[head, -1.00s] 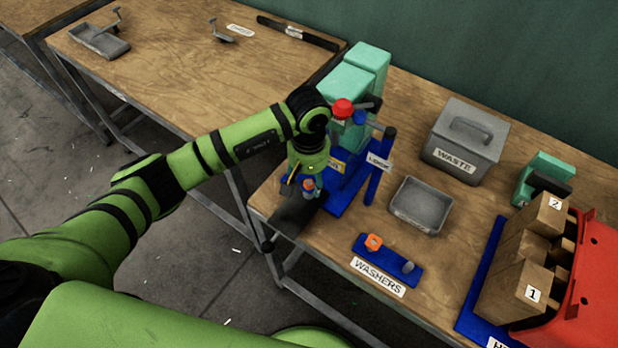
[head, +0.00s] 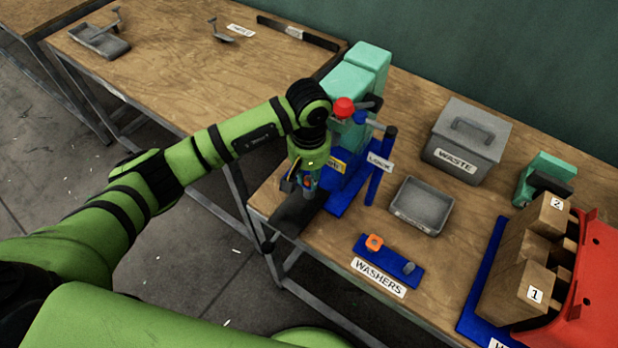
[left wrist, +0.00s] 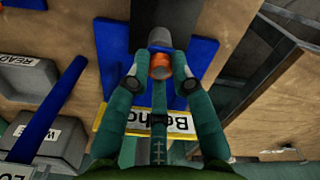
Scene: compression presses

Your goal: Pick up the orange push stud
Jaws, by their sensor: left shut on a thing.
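The orange push stud (left wrist: 160,66) shows in the left wrist view as an orange band between my left fingertips, with a grey cylinder (left wrist: 161,38) just beyond it. My left gripper (left wrist: 160,82) is shut on the stud, one finger on each side. In the head view my left gripper (head: 305,184) is at the front left of the press table, beside the blue press base (head: 345,195). Only a small orange patch shows there, and the fingers are mostly hidden. My right gripper is not in view.
A grey tray (head: 420,205), a grey waste bin (head: 467,140) and a blue washers holder (head: 388,261) with an orange piece are to the right. The table's front edge is near.

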